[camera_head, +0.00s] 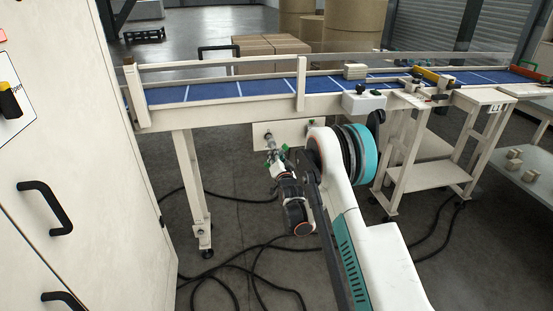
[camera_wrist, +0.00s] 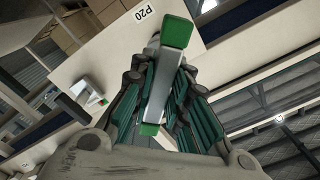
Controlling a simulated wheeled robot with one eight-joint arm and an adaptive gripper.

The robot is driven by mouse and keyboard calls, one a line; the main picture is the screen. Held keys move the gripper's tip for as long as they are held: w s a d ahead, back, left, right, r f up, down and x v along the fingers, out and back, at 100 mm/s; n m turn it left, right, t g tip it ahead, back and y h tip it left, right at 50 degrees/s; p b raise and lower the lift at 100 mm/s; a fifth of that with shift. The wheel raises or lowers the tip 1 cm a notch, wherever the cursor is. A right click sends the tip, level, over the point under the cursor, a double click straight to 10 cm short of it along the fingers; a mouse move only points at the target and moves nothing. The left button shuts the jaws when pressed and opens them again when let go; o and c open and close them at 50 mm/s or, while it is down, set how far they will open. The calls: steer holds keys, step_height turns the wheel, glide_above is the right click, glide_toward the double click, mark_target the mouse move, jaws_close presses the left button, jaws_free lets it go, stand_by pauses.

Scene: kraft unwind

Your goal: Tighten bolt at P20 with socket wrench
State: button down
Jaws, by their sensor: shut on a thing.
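My gripper (camera_wrist: 160,100) is shut on the socket wrench (camera_wrist: 165,85), a grey metal tool with green ends. In the wrist view the upper green end (camera_wrist: 178,31) stands out past my fingers, in front of the cream plate (camera_wrist: 100,60). The P20 label (camera_wrist: 144,16) is on this plate, just left of the tool's upper end. The bolt at P20 is hidden behind the tool, so I cannot tell whether the socket is seated on it. In the head view my gripper (camera_head: 277,164) is just in front of the plate (camera_head: 292,131) under the conveyor.
The blue conveyor (camera_head: 240,88) runs above the plate. A cream conveyor leg (camera_head: 190,180) stands at left, and a cream stand (camera_head: 430,150) at right. A large cabinet (camera_head: 80,130) closes off the left. Black cables (camera_head: 255,245) lie on the floor.

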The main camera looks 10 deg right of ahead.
mark_target(272, 145)
steer(key=shift+w, duration=1.9)
steer(key=m, duration=0.5)
steer(key=shift+w+r, duration=0.1)
steer(key=m, duration=0.5)
steer(key=shift+w, duration=0.1)
steer(key=m, duration=0.5)
steer(key=shift+m, duration=0.3)
steer(key=m, duration=0.5)
steer(key=shift+w, duration=0.15)
steer(key=shift+s, duration=2.5)
